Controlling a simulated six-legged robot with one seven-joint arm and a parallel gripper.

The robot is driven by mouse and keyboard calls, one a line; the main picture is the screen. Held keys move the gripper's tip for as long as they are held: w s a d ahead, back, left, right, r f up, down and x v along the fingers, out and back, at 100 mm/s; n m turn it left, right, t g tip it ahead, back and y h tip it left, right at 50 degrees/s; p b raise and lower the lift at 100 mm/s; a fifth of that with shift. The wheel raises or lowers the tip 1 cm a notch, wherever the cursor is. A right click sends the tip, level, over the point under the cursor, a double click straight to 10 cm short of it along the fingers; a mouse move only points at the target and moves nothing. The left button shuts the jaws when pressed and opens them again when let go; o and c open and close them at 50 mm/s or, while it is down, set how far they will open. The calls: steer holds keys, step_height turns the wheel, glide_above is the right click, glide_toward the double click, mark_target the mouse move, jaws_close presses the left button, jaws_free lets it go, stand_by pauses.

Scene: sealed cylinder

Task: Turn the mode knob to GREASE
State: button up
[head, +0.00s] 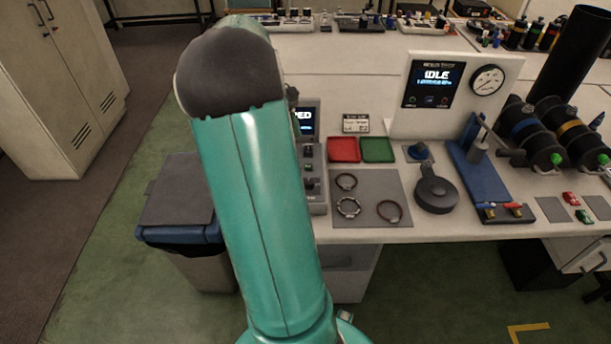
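My teal arm with its dark rounded joint rises through the left middle of the head view. My gripper is not in view. No knob can be read as the mode knob, and no GREASE label is legible. A grey control box (313,176) stands just right of my arm, with small dark controls on its face and a lit screen (305,122) ending in "ED". My arm hides its left part. A white panel (455,97) at the back right has a screen (433,84) reading "IDLE" and a round gauge (487,81).
The white bench carries red (344,149) and green (377,150) trays, a grey mat (366,205) with several rings, a dark round handled device (436,189), a blue press stand (478,165) and dark cylinders (535,130). A bin (180,200) stands on the floor left of the bench.

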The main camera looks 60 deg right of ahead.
mark_target(308, 181)
steer(key=x, duration=1.4)
steer(key=shift+s+d, duration=0.15)
steer(key=shift+s, duration=0.05)
steer(key=c, duration=1)
